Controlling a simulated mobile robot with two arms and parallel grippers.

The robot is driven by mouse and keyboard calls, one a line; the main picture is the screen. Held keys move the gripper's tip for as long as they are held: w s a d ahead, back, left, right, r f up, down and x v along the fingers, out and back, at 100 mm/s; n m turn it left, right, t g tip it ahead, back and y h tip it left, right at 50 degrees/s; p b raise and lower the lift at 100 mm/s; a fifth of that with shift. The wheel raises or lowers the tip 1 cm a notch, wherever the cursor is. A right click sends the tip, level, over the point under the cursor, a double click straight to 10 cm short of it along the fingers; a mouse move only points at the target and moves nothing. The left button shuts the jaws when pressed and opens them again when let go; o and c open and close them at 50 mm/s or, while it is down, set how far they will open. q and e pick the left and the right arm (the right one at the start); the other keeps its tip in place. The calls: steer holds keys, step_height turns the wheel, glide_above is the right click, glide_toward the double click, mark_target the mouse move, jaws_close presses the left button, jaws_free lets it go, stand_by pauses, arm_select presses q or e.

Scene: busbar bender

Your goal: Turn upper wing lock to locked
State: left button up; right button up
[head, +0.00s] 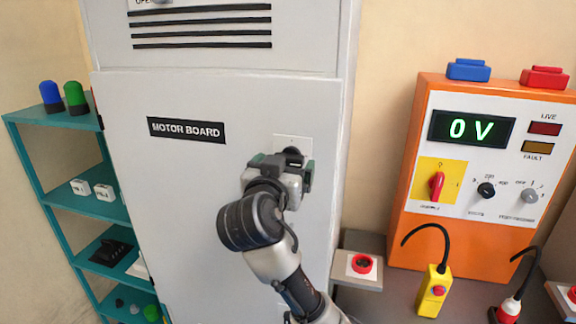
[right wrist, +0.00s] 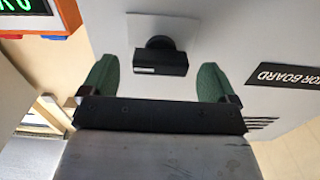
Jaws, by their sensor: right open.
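The wing lock (right wrist: 160,62) is a black knob with a bar-shaped wing on a pale plate on the grey cabinet door. In the right wrist view the wing lies roughly level across the picture. In the head view the lock's pale plate (head: 292,140) shows just above my right gripper (head: 283,167), which hides much of the lock. My right gripper is open, and its green fingertips (right wrist: 156,80) stand on either side of the wing with a gap at each side. Whether the tips reach past the wing in depth I cannot tell. My left gripper is not in view.
The cabinet door (head: 150,200) carries a MOTOR BOARD label (head: 186,130). A teal shelf (head: 45,170) stands at left. At right are an orange power unit (head: 405,180) reading 0 V, a red button box (head: 361,265) and a yellow pendant (head: 434,290).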

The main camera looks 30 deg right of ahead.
steer(key=b+v, duration=0.2)
steer(key=v, duration=0.6)
